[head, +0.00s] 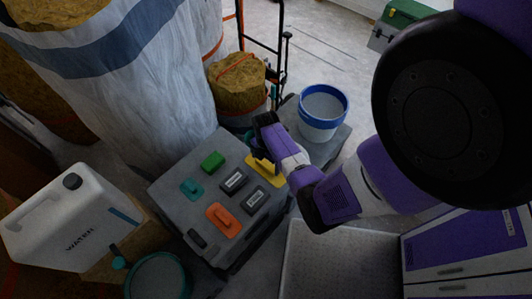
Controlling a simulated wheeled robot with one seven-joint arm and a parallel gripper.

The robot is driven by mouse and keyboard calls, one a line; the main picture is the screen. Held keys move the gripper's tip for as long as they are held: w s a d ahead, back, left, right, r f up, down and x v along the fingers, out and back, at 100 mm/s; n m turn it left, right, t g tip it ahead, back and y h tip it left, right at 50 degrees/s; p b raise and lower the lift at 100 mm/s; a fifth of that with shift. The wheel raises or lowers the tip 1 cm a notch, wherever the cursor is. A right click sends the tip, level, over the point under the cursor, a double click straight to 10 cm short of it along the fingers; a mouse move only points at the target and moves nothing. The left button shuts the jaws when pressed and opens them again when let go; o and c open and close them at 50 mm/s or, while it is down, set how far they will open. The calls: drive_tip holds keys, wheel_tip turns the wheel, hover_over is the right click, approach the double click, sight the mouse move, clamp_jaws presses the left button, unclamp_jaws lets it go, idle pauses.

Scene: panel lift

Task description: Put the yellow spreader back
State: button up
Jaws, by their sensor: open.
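The yellow spreader (262,172) lies on the top of the grey block (170,196), near its right back edge. It is a flat yellow piece, and my gripper and wrist hide part of it. My gripper (264,130) is open, at the end of my purple and black arm, just above and behind the spreader in the picture. I cannot tell whether the fingers touch the spreader.
The block also bears green (212,160), teal (191,188) and orange (224,219) pieces and dark labelled slots. A blue-rimmed bucket (323,127) stands behind right. A white water canister (75,225) stands left, and tall wrapped rolls (150,80) stand behind.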

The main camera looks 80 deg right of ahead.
sight(266, 165)
wheel_tip(266, 165, up, 11)
drive_tip(key=a+r+m+t+h, duration=0.2)
drive_tip(key=a+m+t+h, duration=0.3)
drive_tip(key=a, duration=1.3)
drive_tip(key=s+a+r+m+t+y, duration=0.1)
drive_tip(key=a+r+m+t, duration=0.1)
drive_tip(key=r, duration=0.7)
drive_tip(key=s+a+r+m+t+y, duration=0.2)
drive_tip(key=a+r+t, duration=0.2)
drive_tip(key=a+r, duration=0.3)
drive_tip(key=s+a+r+m+t+y, duration=0.2)
drive_tip(key=a+r, duration=0.3)
drive_tip(key=r, duration=0.6)
drive_tip(key=shift+s+r+m+t+p, duration=0.2)
drive_tip(key=shift+r+m+t+p, duration=0.15)
drive_tip(key=shift+t, duration=0.55)
drive_tip(key=shift+f, duration=0.15)
